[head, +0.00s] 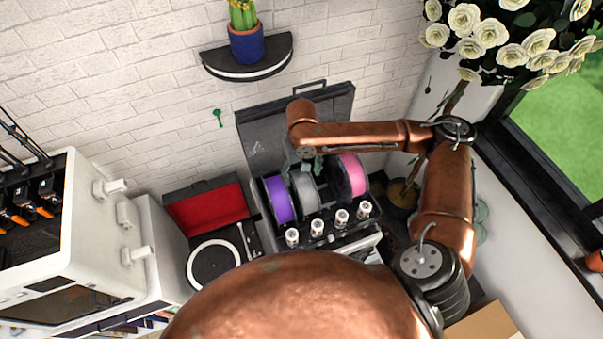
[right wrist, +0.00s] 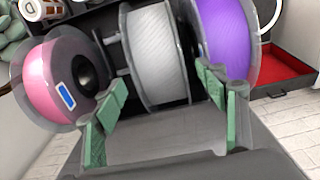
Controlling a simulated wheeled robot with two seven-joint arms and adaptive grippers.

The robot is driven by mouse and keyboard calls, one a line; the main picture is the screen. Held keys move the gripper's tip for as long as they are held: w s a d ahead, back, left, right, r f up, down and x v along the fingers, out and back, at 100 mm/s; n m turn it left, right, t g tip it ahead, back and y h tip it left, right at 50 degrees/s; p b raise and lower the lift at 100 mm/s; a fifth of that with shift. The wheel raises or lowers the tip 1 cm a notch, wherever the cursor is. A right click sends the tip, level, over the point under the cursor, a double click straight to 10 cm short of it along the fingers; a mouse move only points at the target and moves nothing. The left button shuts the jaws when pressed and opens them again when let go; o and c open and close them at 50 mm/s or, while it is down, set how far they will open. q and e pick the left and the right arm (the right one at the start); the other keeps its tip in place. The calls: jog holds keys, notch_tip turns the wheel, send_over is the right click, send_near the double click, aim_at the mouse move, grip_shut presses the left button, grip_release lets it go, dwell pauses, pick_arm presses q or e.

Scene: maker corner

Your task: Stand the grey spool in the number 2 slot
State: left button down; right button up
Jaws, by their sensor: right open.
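The grey spool (head: 303,187) stands in the black rack, in the second place from the left, between the purple spool (head: 278,200) and an empty place. In the right wrist view the grey spool (right wrist: 157,55) looks upright and lies just beyond the fingers. My right gripper (head: 305,161) is over the grey spool's upper back side. Its green fingertips (right wrist: 162,98) are open and spread wider than the spool, with nothing gripped. The marks on the rack are too small to read. My left gripper is not in view.
The pink spool (head: 350,175) stands at the rack's right end. White cylinders (head: 316,228) line the rack's front. An upright dark panel (head: 262,135) is behind it. A record player (head: 214,262) with a red-lined lid is to the left; a window is at right.

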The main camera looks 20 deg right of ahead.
jog(key=shift+f, duration=0.15)
notch_tip(320, 180, up, 12)
dwell(0.6)
dwell(0.6)
